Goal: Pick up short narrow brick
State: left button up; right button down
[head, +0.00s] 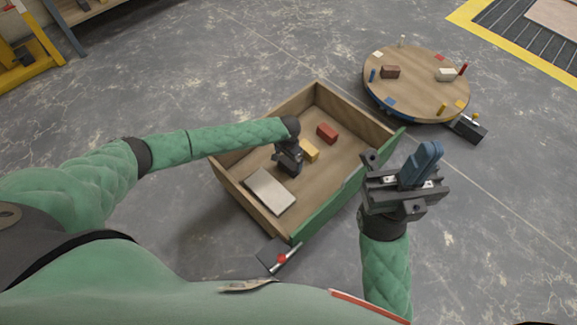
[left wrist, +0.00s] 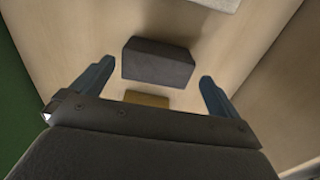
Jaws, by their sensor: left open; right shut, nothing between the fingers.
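Inside the wooden crate (head: 228,178), a red brick (head: 327,132) and a small yellow brick (head: 310,149) lie on the floor. I cannot tell which brick is the short narrow one. My left gripper (head: 290,168) reaches down into the crate beside the yellow brick. In the left wrist view my left gripper (left wrist: 157,71) is open, with a dark grey brick (left wrist: 158,62) beyond and between its blue fingers, not gripped. The yellow brick (left wrist: 147,100) shows partly behind the gripper body. My right gripper (head: 424,160) is shut and empty, raised outside the crate's right side.
A pale grey slab (head: 269,191) lies in the crate's near left part; crate walls surround the left gripper. A round wooden table (head: 420,84) with several small blocks stands at the back right. A dark box (head: 277,256) lies before the crate. Grey floor around is mostly clear.

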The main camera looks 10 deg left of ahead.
aim_at(289, 162)
pick_arm(q)
notch_tip(289, 162, down, 5)
jog(key=shift+d+b, duration=0.15)
jog(key=shift+b, duration=0.7)
jog(key=c, duration=1.1)
jog(key=shift+c, duration=0.2)
